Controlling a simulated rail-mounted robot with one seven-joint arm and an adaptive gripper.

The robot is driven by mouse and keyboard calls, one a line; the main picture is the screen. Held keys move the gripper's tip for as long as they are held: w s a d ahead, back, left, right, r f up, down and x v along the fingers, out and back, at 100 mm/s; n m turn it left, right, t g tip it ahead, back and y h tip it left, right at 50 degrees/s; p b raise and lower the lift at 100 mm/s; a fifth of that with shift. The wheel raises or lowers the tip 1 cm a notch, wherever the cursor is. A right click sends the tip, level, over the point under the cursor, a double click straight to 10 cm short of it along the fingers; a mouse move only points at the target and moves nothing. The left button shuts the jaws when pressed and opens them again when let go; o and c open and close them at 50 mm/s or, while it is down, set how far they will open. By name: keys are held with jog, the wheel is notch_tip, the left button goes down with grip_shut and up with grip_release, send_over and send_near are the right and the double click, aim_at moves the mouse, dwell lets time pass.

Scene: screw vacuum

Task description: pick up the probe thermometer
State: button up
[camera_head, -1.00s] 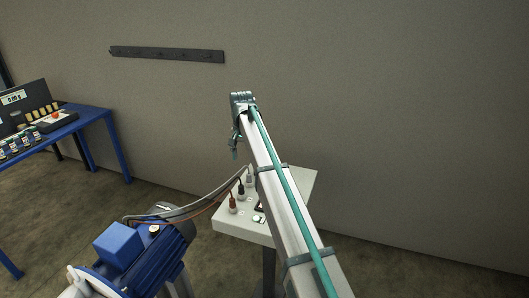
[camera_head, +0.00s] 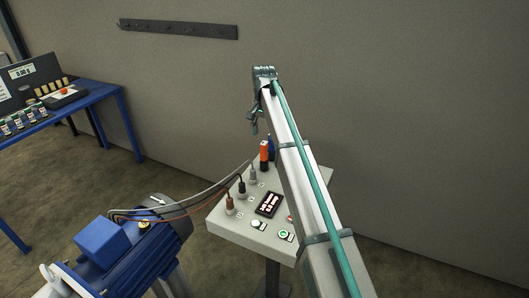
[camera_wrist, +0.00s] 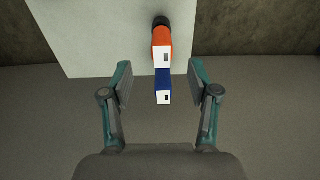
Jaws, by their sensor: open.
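An orange upright device (camera_head: 264,152) stands at the back of the pale panel, and a blue one (camera_head: 271,146) is behind it, partly hidden by my arm. In the wrist view the orange device (camera_wrist: 162,48) and the blue device (camera_wrist: 163,88) show white top faces with small dark marks. I cannot tell which is the probe thermometer. My gripper (camera_head: 252,119) is open and empty above the devices. In the wrist view my gripper (camera_wrist: 158,85) has its fingers on either side of the blue device in the picture; I see no contact.
A blue workbench (camera_head: 125,115) is at the far left, and a grey wall is behind.

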aim_at(264, 143)
jog(key=shift+w+f+p, duration=0.2)
jog(key=shift+f+p, duration=0.5)
jog(key=shift+f, duration=0.9)
jog(key=shift+w+f+p, duration=0.2)
jog(key=shift+f+p, duration=0.5)
jog(key=shift+f, duration=0.9)
grip_shut()
jog(key=shift+r, duration=0.15)
